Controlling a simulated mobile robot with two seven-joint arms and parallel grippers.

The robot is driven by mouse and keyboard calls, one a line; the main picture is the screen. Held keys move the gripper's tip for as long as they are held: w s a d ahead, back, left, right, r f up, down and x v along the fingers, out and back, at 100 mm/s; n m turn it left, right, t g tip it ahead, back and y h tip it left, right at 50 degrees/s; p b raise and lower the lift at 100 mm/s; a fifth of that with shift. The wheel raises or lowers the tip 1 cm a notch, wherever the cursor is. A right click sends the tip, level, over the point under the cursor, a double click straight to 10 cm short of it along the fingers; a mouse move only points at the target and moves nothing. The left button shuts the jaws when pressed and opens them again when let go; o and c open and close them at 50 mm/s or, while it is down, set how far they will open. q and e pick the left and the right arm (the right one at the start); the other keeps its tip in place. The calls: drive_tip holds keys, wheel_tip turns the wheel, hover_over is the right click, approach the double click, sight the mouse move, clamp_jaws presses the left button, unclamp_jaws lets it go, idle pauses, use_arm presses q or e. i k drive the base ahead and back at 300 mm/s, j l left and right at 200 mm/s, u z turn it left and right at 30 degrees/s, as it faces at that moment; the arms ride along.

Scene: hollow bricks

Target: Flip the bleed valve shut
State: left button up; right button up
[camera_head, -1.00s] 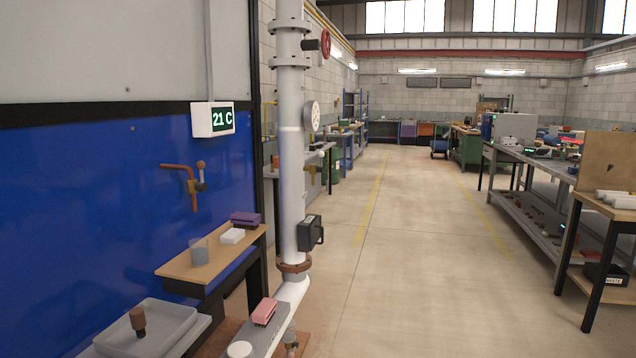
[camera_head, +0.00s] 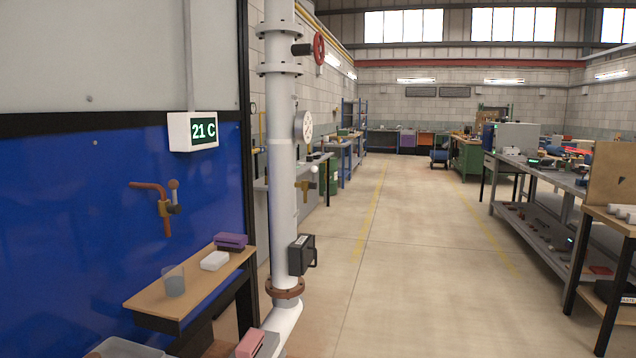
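Two small brass valves are in view, and I cannot tell by any label which one is the bleed valve. One brass valve (camera_head: 167,207) sits on a bent copper pipe (camera_head: 148,186) on the blue wall panel, with a round knob (camera_head: 173,184) standing above its body. The other brass valve (camera_head: 304,187) is on the right side of the white vertical pipe (camera_head: 283,210), with a pale round knob (camera_head: 314,169) at its upper right. Neither of my grippers is in view.
A wooden shelf (camera_head: 140,303) below the wall valve holds a clear cup (camera_head: 173,281), a white block (camera_head: 214,261) and a purple block (camera_head: 231,240). A black box (camera_head: 301,255) juts from the pipe. The floor (camera_head: 400,270) to the right is clear up to the benches.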

sight(313, 185)
drive_tip(key=i+l, duration=0.6)
drive_tip(key=l, duration=0.15)
drive_tip(key=i+l+u, duration=0.1)
drive_tip(key=i+l, duration=0.5)
drive_tip(key=l, duration=0.2)
drive_tip(key=i+l+u, duration=0.1)
drive_tip(key=i+l, duration=0.15)
drive_tip(key=l, duration=0.15)
drive_tip(key=i+l, duration=0.3)
drive_tip(key=l, duration=0.15)
drive_tip(key=i+l, duration=0.25)
drive_tip(key=l, duration=0.2)
